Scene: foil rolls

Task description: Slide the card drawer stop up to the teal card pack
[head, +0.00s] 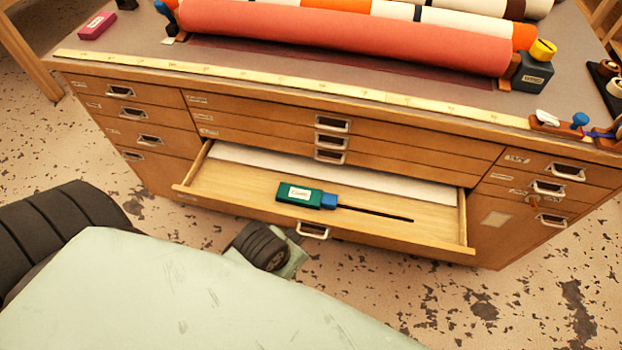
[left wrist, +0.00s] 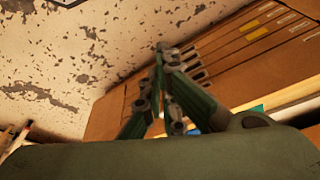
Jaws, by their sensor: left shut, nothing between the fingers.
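The teal card pack (head: 298,195), with a white label, lies in the open drawer (head: 225,185) of the wooden cabinet. The blue card drawer stop (head: 329,201) sits at the pack's right end, on a thin dark rod (head: 375,213) running right. The two look touching or nearly so; I cannot tell which. In the left wrist view, my left gripper (left wrist: 160,48) is shut and empty, in front of the cabinet. Bits of teal (left wrist: 258,108) and blue (left wrist: 195,131) show behind my wrist, mostly hidden. My right gripper is in neither view.
The open drawer's front (head: 330,228) juts out over the speckled floor; a white sheet (head: 340,175) lies at its back. A yellow rule (head: 300,88) edges the cabinet top. Rolls (head: 345,35), a dark bottle (head: 533,72) and a pink block (head: 97,25) are on top.

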